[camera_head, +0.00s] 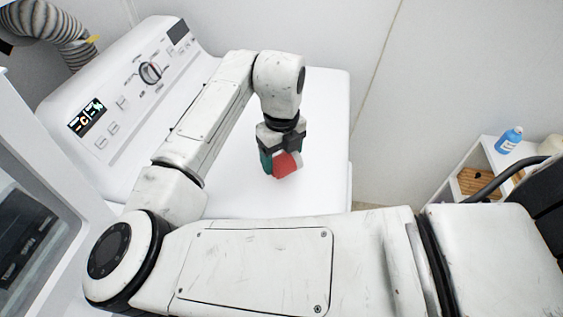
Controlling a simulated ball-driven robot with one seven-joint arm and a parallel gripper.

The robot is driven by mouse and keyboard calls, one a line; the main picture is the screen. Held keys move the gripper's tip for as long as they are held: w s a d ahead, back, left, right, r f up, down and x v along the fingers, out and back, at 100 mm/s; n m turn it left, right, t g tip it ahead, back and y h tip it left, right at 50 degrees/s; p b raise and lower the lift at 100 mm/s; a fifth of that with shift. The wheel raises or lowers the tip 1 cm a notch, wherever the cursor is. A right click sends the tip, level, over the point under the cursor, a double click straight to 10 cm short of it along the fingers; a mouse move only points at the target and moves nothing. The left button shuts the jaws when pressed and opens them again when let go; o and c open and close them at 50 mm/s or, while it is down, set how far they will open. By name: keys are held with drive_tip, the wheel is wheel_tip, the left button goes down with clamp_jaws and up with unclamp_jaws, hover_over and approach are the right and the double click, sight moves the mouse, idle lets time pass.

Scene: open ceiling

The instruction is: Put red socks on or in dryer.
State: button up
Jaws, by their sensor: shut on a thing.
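The dryer (325,104) is a white machine with a flat white top and a raised control panel (150,72) with a knob, buttons and a small lit display. My gripper (280,158) points down over the right part of the dryer top. It is shut on the red socks (287,164), which show as a small red bundle between the fingers. The socks are at or just above the top surface; I cannot tell if they touch it. My arm hides much of the dryer's front and middle.
A grey flexible duct (50,28) is at the upper left. A white-framed unit (40,200) with a dark window stands at the left edge. A white shelf (478,160) with a blue bottle (509,139) is at the right. The dryer top right of my gripper is clear.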

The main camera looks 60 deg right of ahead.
sight(281, 165)
drive_tip(key=shift+f, duration=1.5)
drive_tip(key=shift+f, duration=0.2)
drive_tip(key=o, duration=1)
drive_tip(key=shift+r, duration=0.2)
wheel_tip(281, 165, up, 12)
drive_tip(key=shift+r+b, duration=0.1)
drive_tip(key=shift+b, duration=0.4)
